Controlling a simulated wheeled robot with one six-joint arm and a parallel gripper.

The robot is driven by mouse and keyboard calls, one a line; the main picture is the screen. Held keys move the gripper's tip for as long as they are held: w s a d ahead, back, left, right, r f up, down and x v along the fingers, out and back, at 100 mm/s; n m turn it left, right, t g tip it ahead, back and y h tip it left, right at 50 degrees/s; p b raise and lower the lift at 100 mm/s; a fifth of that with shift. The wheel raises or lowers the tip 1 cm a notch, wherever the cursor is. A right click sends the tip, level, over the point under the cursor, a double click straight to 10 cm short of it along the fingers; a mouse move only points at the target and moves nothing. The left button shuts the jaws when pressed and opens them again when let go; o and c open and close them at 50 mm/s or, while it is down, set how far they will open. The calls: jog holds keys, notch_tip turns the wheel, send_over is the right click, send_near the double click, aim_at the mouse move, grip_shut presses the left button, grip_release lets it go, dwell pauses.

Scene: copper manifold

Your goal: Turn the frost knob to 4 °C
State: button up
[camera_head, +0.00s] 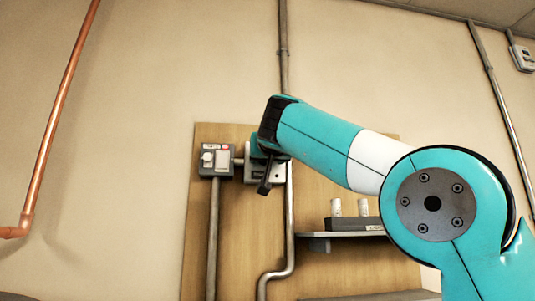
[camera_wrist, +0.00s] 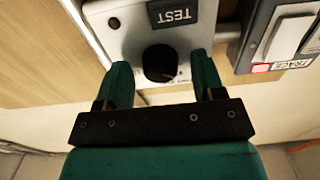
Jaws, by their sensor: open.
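A round black knob (camera_wrist: 160,64) sits on a pale grey box (camera_wrist: 122,38) in the wrist view. Its scale and pointer are not readable. The box carries a dark label reading TEST (camera_wrist: 173,13). My gripper (camera_wrist: 161,60) is open, with one green finger on each side of the knob. Gaps show between the fingers and the knob, and I cannot tell how far the tips reach along it. In the head view the grey box (camera_head: 279,174) is partly hidden behind my gripper (camera_head: 265,178), and the knob cannot be made out.
A grey switch box (camera_head: 216,160) with a pale rocker and a red mark is close beside it; it also shows in the wrist view (camera_wrist: 283,36). A wooden board (camera_head: 245,230) carries both. Metal conduits and a shelf (camera_head: 345,235) with two white cylinders are nearby.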

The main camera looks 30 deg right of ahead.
jog(key=c, duration=0.9)
jog(key=shift+c, duration=0.2)
jog(key=shift+m, duration=0.3)
jog(key=shift+m+b, duration=0.55)
jog(key=shift+m, duration=1.95)
jog(key=o, duration=0.9)
jog(key=shift+o, duration=0.2)
